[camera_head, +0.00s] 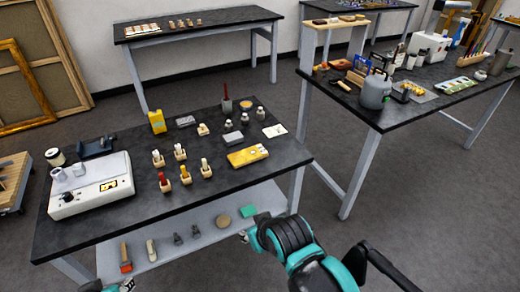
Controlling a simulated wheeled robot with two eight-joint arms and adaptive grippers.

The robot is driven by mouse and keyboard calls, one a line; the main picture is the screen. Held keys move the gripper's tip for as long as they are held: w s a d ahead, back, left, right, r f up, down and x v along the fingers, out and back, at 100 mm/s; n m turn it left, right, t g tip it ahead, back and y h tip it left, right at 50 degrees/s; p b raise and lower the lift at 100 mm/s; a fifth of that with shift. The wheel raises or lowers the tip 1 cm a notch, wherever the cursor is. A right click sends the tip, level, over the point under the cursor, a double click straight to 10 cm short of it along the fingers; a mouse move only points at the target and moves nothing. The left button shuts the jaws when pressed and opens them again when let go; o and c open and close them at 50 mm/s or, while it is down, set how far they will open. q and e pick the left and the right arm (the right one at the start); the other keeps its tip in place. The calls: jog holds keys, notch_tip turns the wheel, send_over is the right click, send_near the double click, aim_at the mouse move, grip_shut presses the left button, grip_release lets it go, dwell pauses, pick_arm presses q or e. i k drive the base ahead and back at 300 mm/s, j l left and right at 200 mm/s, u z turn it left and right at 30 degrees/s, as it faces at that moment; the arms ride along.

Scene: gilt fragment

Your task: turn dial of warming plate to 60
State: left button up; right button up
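The warming plate (118,168) is a white box at the left end of the near black table (215,185). Its front panel carries a small dark dial (68,197) at the left and a dark-and-yellow panel (108,185) to the right. The dial's setting is too small to read. Two small pale cups stand on top of the plate. My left gripper (127,286) barely shows at the bottom edge, below and apart from the plate. My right gripper (243,237) shows only a small tip beside the table's lower shelf. The fingers of both are too hidden to judge.
Small wooden stands with bottles, a yellow box (157,121) and a yellow tray (247,156) occupy the table's middle and right. A black holder (97,147) stands behind the plate. The lower shelf (185,228) holds brushes and small items. Another cluttered table (400,115) is at right.

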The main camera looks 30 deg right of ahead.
aim_at(67, 197)
jog(key=i+l, duration=0.15)
jog(key=i, duration=0.3)
jog(key=i+l, duration=0.15)
jog(key=i, duration=0.35)
